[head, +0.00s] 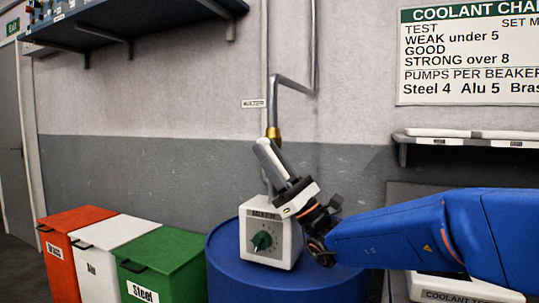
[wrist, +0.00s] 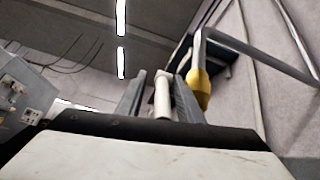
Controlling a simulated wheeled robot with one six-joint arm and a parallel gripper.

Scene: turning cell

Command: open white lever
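The white lever (wrist: 163,98) shows in the wrist view as a pale rod between my two grey fingers. My gripper (wrist: 157,85) has its fingers apart, one on each side of the lever, and a gap shows on the left side of it. A brass-yellow valve fitting (wrist: 199,90) on a grey pipe is just right of the fingers. In the head view my gripper (head: 266,146) points up and left, just below the brass fitting (head: 273,134). There the lever cannot be told apart from the fingers.
A blue drum (head: 230,275) stands below my gripper, with a white box with a green knob (head: 284,252) on it. Red, white and green bins (head: 165,250) stand at left. The grey pipe (head: 290,82) runs up the wall. A small shelf (head: 403,150) is at right.

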